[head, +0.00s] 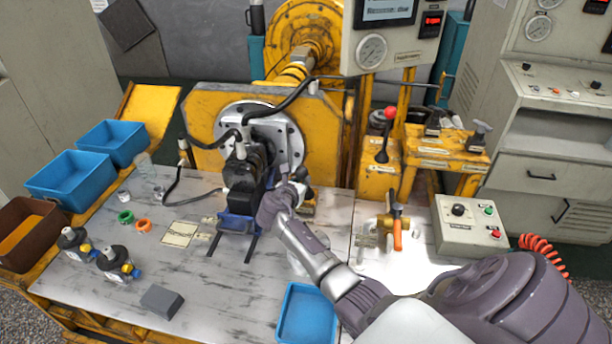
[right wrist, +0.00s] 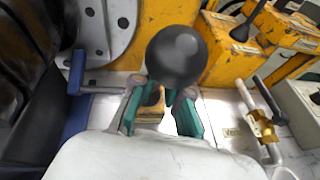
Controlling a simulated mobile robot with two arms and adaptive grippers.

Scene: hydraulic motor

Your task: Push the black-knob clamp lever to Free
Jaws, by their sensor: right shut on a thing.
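The clamp lever's black ball knob (right wrist: 176,55) fills the upper middle of the right wrist view. My right gripper (right wrist: 160,113) has its teal fingers on either side, just below the ball, shut on the lever. In the head view my right gripper (head: 299,190) is beside the black motor (head: 243,180), to its right, and largely covers the lever. A yellow block (right wrist: 150,108) shows between the fingers, at the lever's foot. No Free marking can be read. My left gripper is out of view.
A blue cradle (head: 237,223) sits below the motor. To the right are a red-knob lever (head: 390,113), a brass valve with an orange handle (head: 397,235) and a button box (head: 470,225). A blue bin (head: 307,315) is at the front. The front left tabletop has open room.

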